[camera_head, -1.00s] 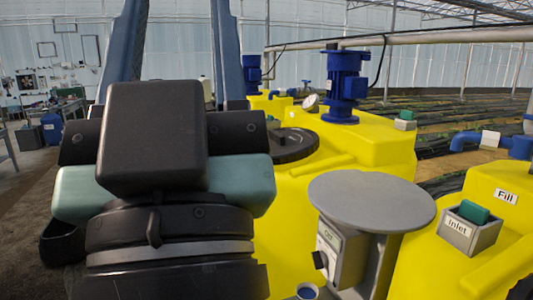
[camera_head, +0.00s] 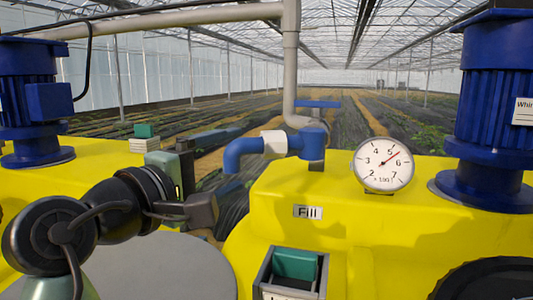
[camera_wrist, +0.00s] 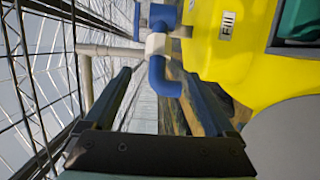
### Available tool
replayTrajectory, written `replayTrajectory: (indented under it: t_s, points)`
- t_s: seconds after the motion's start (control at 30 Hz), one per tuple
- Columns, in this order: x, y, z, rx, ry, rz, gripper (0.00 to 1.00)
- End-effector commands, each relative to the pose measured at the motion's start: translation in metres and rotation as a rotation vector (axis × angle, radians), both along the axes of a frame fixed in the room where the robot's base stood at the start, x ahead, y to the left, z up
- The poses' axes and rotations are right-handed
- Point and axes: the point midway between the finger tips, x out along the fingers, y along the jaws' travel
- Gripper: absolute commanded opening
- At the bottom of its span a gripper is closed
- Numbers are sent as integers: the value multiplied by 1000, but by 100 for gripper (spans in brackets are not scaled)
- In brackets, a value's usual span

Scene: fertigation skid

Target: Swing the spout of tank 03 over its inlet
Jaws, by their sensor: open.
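The spout is a blue bent pipe (camera_head: 238,152) with a white collar (camera_head: 275,144), at the back left corner of a yellow tank (camera_head: 340,220) labelled "Fill". Its open end turns down left of the tank, away from the inlet. No tank number is readable. My gripper (camera_head: 222,158) is open just left of the spout. In the wrist view, the spout (camera_wrist: 160,72) shows ahead between the fingers of my gripper (camera_wrist: 155,80); contact cannot be told.
A pressure gauge (camera_head: 383,164) and a blue motor (camera_head: 497,110) stand on the tank at right. Another blue motor (camera_head: 35,100) stands on the yellow tank at left. A grey round plate (camera_head: 150,268) lies below my arm. A grey pipe (camera_head: 291,60) drops behind the spout.

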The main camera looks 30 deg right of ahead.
Motion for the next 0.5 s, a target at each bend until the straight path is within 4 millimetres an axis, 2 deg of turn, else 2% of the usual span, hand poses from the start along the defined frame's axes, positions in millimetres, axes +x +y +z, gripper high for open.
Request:
replayTrajectory:
  t_s: [0.17, 0.5]
  points:
    - [9, -24, 3, 0, 6, -8, 90]
    - [42, -85, 4, 0, 2, -4, 90]
